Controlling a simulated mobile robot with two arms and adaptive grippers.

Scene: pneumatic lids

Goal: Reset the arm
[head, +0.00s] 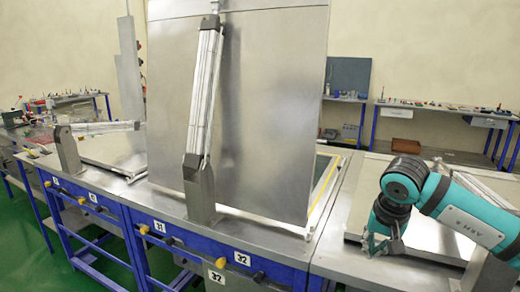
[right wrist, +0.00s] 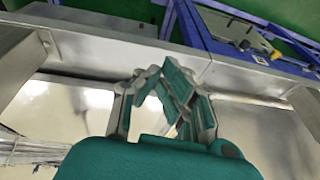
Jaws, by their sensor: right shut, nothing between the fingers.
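My right gripper (head: 383,243) is at the lower right of the head view, in front of and over the right-hand metal bench top. In the right wrist view the right gripper (right wrist: 152,76) shows with its fingers together and nothing between them. My right arm (head: 462,215) reaches in from the right edge and bends down at the wrist. The large metal lid (head: 265,100) in the middle stands raised, with a pneumatic cylinder (head: 203,95) upright along its left part on a metal post (head: 199,192). My left gripper is not in view.
A lowered lid (head: 112,150) lies on the left bench, with its cylinder (head: 105,127) nearly level. The blue bench front (head: 195,238) carries yellow and black knobs and number labels. Tables with small items (head: 445,106) stand along the back wall. Green floor shows at left.

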